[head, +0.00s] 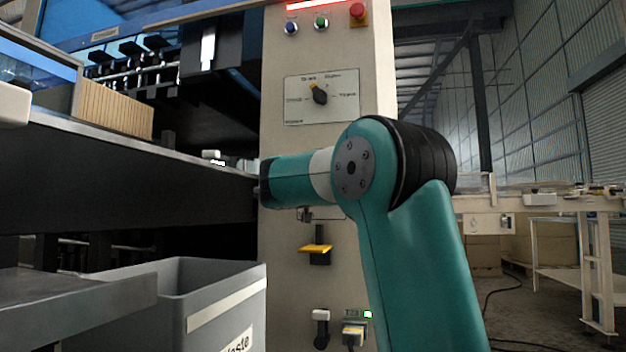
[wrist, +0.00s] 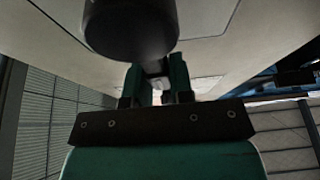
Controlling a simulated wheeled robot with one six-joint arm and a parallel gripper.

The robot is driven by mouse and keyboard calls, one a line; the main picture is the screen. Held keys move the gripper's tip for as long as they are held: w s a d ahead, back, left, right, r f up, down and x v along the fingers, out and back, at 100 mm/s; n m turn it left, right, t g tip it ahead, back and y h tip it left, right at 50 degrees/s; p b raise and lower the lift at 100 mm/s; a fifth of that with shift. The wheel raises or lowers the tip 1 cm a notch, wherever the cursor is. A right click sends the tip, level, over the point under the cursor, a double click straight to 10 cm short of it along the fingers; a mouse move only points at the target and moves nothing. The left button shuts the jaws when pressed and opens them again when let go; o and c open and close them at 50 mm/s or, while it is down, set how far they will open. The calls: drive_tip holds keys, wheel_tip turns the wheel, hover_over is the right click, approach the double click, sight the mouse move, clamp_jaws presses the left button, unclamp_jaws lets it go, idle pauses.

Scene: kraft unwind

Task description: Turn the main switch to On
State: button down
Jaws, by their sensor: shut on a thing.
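My gripper (wrist: 157,74) shows in the wrist view with its two teal fingers close together against the pale cabinet face. It is shut on a small grey and dark part (wrist: 155,67) between the fingertips. This part is mostly hidden, and I cannot tell for sure that it is the main switch or which way it is turned. In the head view my arm covers the middle of the cabinet (head: 283,150) and hides the fingers. A rotary selector (head: 319,94) with a yellow-marked black knob sits on a plate above my arm; its labels are too blurred to read.
Red (head: 357,11), green (head: 321,21) and blue (head: 291,27) buttons are at the cabinet top. A yellow lever (head: 316,249) and a small pale-topped switch (head: 320,316) are lower down. A grey waste bin (head: 225,290) stands at left. A dark round shape (wrist: 130,25) fills the wrist view's top.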

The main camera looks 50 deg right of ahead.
drive_tip(key=shift+s+d+m, duration=0.1)
drive_tip(key=shift+s+m, duration=0.05)
drive_tip(key=shift+m, duration=0.25)
drive_tip(key=c, duration=1)
unclamp_jaws()
drive_tip(key=b+v, duration=0.3)
drive_tip(key=v, duration=1.4)
drive_tip(key=shift+a+f, duration=0.15)
drive_tip(key=shift+a, duration=0.05)
